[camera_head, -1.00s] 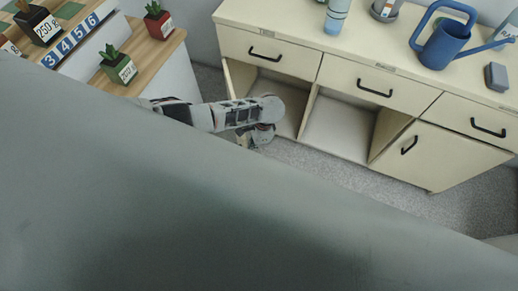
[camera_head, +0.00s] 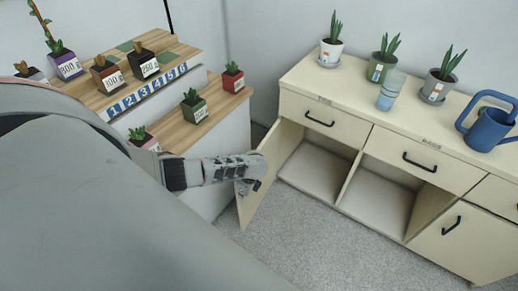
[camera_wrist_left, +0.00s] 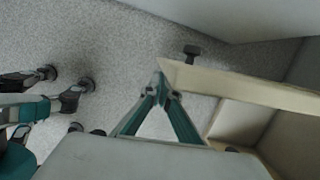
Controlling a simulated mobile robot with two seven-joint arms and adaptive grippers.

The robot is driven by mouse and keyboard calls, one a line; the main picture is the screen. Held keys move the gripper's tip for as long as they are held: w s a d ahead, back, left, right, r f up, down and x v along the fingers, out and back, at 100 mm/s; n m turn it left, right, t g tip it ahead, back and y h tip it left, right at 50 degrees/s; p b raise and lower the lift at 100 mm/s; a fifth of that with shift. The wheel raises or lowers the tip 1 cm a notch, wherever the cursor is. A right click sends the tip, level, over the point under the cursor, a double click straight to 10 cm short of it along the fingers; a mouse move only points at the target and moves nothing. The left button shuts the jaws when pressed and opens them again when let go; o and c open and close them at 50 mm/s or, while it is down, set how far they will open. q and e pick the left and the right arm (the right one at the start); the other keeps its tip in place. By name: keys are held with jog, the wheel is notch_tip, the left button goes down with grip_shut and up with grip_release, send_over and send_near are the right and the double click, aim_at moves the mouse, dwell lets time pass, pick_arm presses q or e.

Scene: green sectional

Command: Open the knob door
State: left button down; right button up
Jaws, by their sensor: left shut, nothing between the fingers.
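The cream cabinet's left door (camera_head: 268,178) stands swung open, away from its compartment. In the left wrist view the door (camera_wrist_left: 245,87) runs in from the right, and a dark knob (camera_wrist_left: 192,50) sticks out from its face near its free end. My left gripper (camera_head: 246,186) is at the door's free edge in the head view, its fingers partly hidden by my wrist. In the left wrist view its closed fingertips (camera_wrist_left: 160,78) are beside the door's end, with nothing held; whether they touch it is unclear. My right gripper is in neither view.
The cabinet top (camera_head: 340,84) carries potted plants, a cup (camera_head: 391,90) and a blue watering can (camera_head: 488,125). A stepped wooden plant stand (camera_head: 205,120) is close behind my left arm. Grey carpet (camera_head: 330,245) is clear before the cabinet.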

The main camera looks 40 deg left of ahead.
pick_arm(q)
jog(key=s+a+m, duration=0.1)
jog(key=a, duration=1)
jog(key=shift+a+b, duration=0.15)
jog(key=shift+b, duration=0.15)
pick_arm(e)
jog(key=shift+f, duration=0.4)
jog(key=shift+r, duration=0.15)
pick_arm(q)
jog(key=s+d+r+p, duration=0.1)
jog(key=d+r+p, duration=0.3)
jog(key=r, duration=0.5)
jog(key=shift+s+d+r, duration=0.35)
jog(key=shift+s+d, duration=0.05)
jog(key=shift+d, duration=0.7)
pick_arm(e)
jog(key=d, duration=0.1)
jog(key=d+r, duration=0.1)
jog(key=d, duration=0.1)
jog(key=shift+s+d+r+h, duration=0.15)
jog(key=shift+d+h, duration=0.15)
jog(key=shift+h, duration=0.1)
